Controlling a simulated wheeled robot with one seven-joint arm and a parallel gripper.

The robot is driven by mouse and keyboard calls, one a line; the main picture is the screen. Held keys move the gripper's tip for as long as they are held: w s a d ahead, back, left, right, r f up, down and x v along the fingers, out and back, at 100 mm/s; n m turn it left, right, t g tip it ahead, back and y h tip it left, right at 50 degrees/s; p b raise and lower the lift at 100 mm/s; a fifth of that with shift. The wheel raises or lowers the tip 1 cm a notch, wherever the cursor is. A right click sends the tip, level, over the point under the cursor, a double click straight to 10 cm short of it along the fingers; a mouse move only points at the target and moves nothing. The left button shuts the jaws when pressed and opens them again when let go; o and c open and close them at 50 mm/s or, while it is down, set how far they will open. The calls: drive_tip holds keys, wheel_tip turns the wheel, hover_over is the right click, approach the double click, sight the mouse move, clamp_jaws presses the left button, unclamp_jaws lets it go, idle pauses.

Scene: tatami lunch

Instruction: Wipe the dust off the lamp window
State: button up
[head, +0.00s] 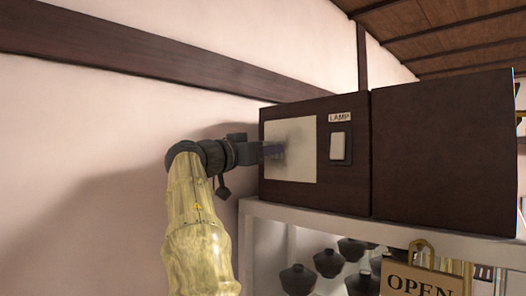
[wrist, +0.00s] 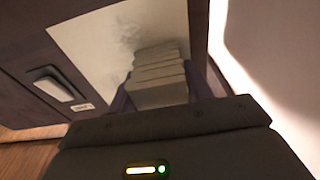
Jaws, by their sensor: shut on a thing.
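The lamp window (head: 305,165) is a pale cream panel on the left of a dark wooden box front. A grey dust smudge (head: 298,132) spreads over its upper middle. In the wrist view the window (wrist: 85,35) shows the smudge (wrist: 125,42) just beyond the fingers. My gripper (head: 268,151) reaches in from the left, its tip at the window's left-middle part. It is shut on a dark purplish piece (wrist: 119,102), mostly hidden behind the pale ribbed finger; its kind is unclear. I cannot tell whether it touches the window.
A white switch (head: 338,146) under a LAMP label (head: 340,117) is right of the window. A plain dark box (head: 445,150) adjoins at right. Below, a white shelf (head: 262,210) holds several dark lidded bowls (head: 328,263), with an OPEN sign (head: 422,282) in front. A pale wall stands at left.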

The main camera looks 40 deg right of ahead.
drive_tip(key=shift+s+f+b, duration=0.1)
drive_tip(key=shift+s+b, duration=0.4)
drive_tip(key=shift+s+d+b, duration=0.15)
drive_tip(key=shift+s+b, duration=0.65)
drive_tip(key=shift+s, duration=0.55)
drive_tip(key=shift+s+b, duration=0.55)
drive_tip(key=shift+s+d+b, duration=0.1)
drive_tip(key=shift+s+b, duration=0.55)
drive_tip(key=shift+s, duration=0.65)
